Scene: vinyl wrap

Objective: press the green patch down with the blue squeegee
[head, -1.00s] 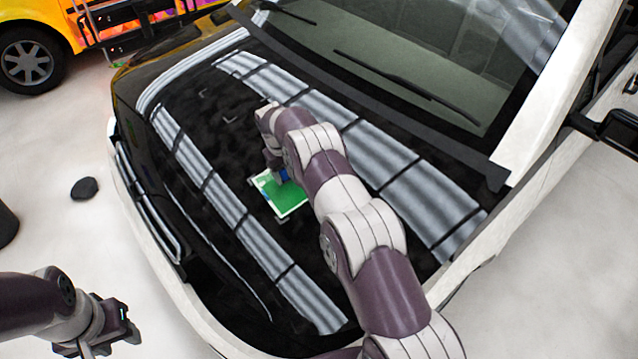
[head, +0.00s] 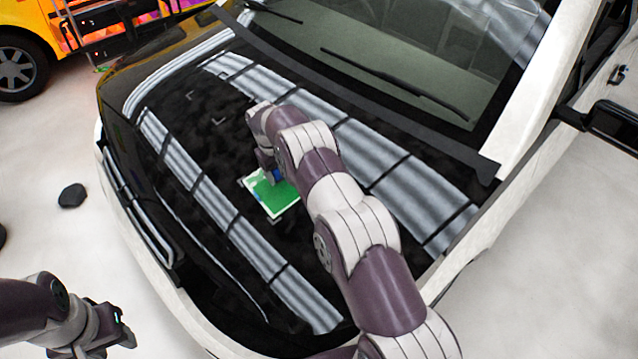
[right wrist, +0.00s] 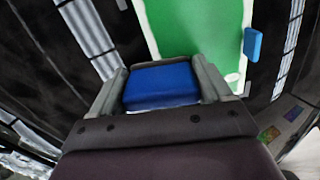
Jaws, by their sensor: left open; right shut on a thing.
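The green patch (head: 281,203), with a pale border, lies on the black car hood (head: 190,140). My right gripper (right wrist: 162,90) is shut on the blue squeegee (right wrist: 162,80), which sits between its jaws. In the right wrist view the green patch (right wrist: 195,30) is just beyond the squeegee. In the head view my right arm comes over the hood, with its gripper at the patch's upper edge and partly hiding it. I cannot tell whether the squeegee touches the patch. My left gripper (head: 108,338) is open and empty at the lower left, away from the hood.
A small blue block (right wrist: 252,43) is beside the patch's edge. White corner marks (head: 205,108) show on the hood farther back. The windshield with its wiper (head: 395,82) rises behind. A dark lump (head: 72,195) lies on the pale floor. A yellow vehicle (head: 25,50) stands at the upper left.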

